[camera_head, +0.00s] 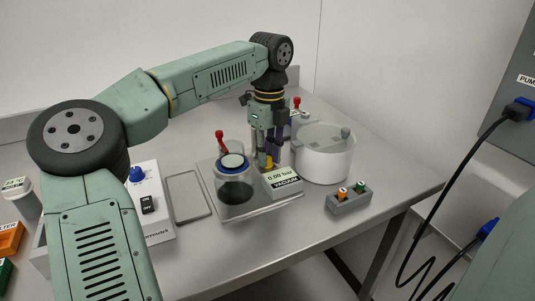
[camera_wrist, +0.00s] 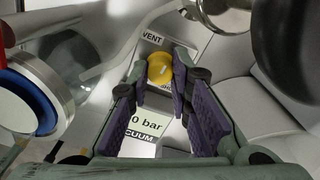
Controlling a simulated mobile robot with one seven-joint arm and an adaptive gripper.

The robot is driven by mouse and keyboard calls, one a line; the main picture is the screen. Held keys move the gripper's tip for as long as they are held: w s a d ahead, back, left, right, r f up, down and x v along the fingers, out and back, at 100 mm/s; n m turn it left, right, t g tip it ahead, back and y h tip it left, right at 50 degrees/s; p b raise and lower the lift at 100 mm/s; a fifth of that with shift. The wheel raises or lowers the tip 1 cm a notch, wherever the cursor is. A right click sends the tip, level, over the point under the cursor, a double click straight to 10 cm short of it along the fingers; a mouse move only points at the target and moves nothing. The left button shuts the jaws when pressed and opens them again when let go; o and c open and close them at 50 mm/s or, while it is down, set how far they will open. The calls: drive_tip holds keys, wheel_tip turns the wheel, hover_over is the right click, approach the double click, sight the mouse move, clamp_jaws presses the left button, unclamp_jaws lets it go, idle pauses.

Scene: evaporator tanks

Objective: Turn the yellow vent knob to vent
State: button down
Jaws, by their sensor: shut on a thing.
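The yellow vent knob (camera_wrist: 160,68) sits between my fingertips in the wrist view, with a light mark across its top. A VENT label (camera_wrist: 152,39) lies just beyond it, and a second label near it is partly hidden. My gripper (camera_wrist: 165,80) points down from above and is shut on the knob with its purple pads. In the head view my gripper (camera_head: 268,155) stands over the vacuum unit, and a bit of the yellow knob (camera_head: 268,163) shows below the fingers. The display (camera_head: 283,178) reads 0.00 bar above the word VACUUM.
A blue-rimmed glass vessel (camera_head: 234,180) stands close left of my gripper. A red-handled valve (camera_head: 220,141) is behind it. A large white pot (camera_head: 326,155) stands close on the right. A grey block (camera_head: 348,199) with orange and green vials is at front right.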

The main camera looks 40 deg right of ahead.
sight(268, 157)
drive_tip(key=shift+r+n, duration=0.1)
drive_tip(key=shift+n, duration=0.5)
drive_tip(key=shift+w, duration=0.1)
drive_tip(key=c, duration=1.7)
unclamp_jaws()
drive_tip(key=r, duration=1.2)
drive_tip(key=shift+d, duration=0.2)
